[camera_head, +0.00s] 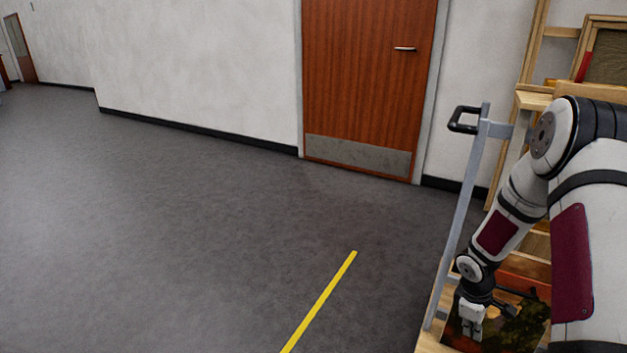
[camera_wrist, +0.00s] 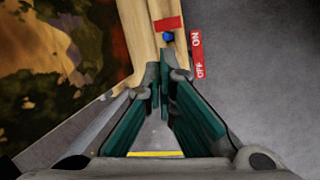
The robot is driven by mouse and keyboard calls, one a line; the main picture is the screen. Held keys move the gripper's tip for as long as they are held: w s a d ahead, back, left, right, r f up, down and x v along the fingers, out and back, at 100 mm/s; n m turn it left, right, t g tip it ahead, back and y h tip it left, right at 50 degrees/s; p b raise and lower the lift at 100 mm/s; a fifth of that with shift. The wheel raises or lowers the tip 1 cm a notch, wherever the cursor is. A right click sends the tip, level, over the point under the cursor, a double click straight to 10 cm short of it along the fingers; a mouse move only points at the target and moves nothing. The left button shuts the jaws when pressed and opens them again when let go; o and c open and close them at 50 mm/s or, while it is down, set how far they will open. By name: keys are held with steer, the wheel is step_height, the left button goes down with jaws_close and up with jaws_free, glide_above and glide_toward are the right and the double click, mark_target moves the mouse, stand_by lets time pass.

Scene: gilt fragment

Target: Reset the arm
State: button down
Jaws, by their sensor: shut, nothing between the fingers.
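My arm reaches down at the right of the head view, bent at the elbow. My gripper (camera_head: 470,333) is low at its end, in front of a dark painted picture (camera_head: 515,325). In the wrist view, the teal-padded fingers of my gripper (camera_wrist: 161,88) come together at the tips, shut with nothing between them. The picture also shows at the left of the wrist view (camera_wrist: 45,50). Just beyond the fingertips is a pale wooden edge (camera_wrist: 140,40); I cannot tell whether they touch it.
A red ON/OFF label (camera_wrist: 197,55), a red piece (camera_wrist: 168,24) and a blue knob (camera_wrist: 168,37) are near the fingertips. A wooden rack (camera_head: 532,75) is behind. Open floor (camera_head: 200,230) lies left.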

steer(key=s+a+r+m, duration=0.2)
steer(key=s+a+r, duration=0.1)
steer(key=r, duration=0.6)
steer(key=s+a+r+m+h, duration=0.1)
steer(key=s+a+r+m, duration=0.15)
steer(key=r, duration=0.75)
steer(key=s+a+r+m, duration=0.1)
steer(key=s+a+r, duration=0.3)
steer(key=r, duration=0.5)
steer(key=s+a+r+m+y, duration=0.2)
steer(key=s+a+r, duration=0.2)
steer(key=s+a, duration=0.6)
steer(key=s+a+r+m+y, duration=0.2)
steer(key=s+a+r, duration=0.25)
steer(key=s, duration=0.95)
step_height(320, 180, up, 32)
steer(key=t+p, duration=0.4)
steer(key=p, duration=2.6)
steer(key=shift+w+a+f+n, duration=0.15)
steer(key=shift+w+f+n, duration=0.1)
steer(key=shift+n, duration=0.2)
